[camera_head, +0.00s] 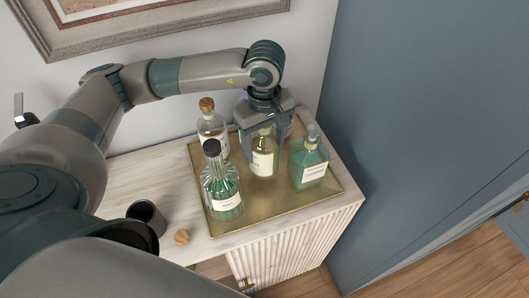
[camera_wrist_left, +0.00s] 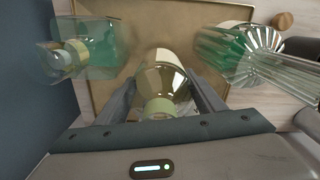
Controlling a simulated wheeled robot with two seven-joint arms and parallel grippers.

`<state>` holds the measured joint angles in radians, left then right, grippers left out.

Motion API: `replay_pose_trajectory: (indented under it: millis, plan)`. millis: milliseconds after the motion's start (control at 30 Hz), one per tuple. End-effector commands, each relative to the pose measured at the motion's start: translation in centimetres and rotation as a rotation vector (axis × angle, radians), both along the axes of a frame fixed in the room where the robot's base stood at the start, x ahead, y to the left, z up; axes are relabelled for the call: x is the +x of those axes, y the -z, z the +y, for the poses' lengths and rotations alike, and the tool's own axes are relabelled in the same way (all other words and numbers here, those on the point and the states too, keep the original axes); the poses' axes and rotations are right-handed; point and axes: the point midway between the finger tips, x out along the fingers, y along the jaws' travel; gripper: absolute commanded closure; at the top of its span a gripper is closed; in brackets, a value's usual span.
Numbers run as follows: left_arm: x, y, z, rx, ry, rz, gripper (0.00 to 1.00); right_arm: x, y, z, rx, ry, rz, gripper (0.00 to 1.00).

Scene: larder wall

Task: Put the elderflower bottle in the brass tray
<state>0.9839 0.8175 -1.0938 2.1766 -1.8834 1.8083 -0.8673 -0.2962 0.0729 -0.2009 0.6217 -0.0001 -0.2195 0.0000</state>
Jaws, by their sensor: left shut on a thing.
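The brass tray (camera_head: 225,222) lies on the pale wooden cabinet top, and its flat floor also shows in the left wrist view (camera_wrist_left: 120,20). A pale yellow-green bottle with a cream label, taken as the elderflower bottle (camera_head: 263,163), stands upright over the tray's middle. Its label is too small to read. My left gripper (camera_head: 262,135) points down and is shut on its upper part. In the left wrist view the bottle (camera_wrist_left: 160,80) is between the two fingers. Whether its base touches the tray I cannot tell. My right gripper is not in view.
A faceted green bottle with black stopper (camera_head: 223,190), a square green bottle (camera_head: 308,165) and a clear corked bottle (camera_head: 211,128) stand on the tray close around. A dark cup (camera_head: 147,216) and a round wooden stopper (camera_head: 182,237) are left of it. A blue panel (camera_head: 420,110) rises at right.

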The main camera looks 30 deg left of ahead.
Motion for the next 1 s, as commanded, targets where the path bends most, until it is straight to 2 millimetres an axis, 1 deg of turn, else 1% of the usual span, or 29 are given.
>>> replay_pose_trajectory:
  millis: [133, 233, 400, 500, 600, 767, 1000]
  plan:
    - [0.1, -0.1, 0.0, -0.001, 0.001, -0.002, 0.89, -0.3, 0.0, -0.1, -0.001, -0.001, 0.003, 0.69]
    - [0.0, 0.2, -0.1, -0.001, 0.001, -0.002, 0.89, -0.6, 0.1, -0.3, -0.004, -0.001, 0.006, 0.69]
    - [-0.5, 1.9, -0.2, -0.002, 0.005, 0.0, 0.89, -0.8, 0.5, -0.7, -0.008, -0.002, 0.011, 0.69]
    - [-0.8, 2.9, -0.4, -0.002, 0.008, 0.001, 0.89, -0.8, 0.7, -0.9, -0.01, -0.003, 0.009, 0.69]
    - [-1.0, 3.5, -0.4, -0.001, 0.009, -0.001, 0.89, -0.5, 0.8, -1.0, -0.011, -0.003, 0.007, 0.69]
    - [-1.0, 3.6, -0.5, -0.001, 0.01, -0.002, 0.89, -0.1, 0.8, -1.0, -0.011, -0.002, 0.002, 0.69]
    - [-1.0, 3.8, -0.5, -0.001, 0.009, -0.002, 0.89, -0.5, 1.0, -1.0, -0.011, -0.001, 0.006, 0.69]
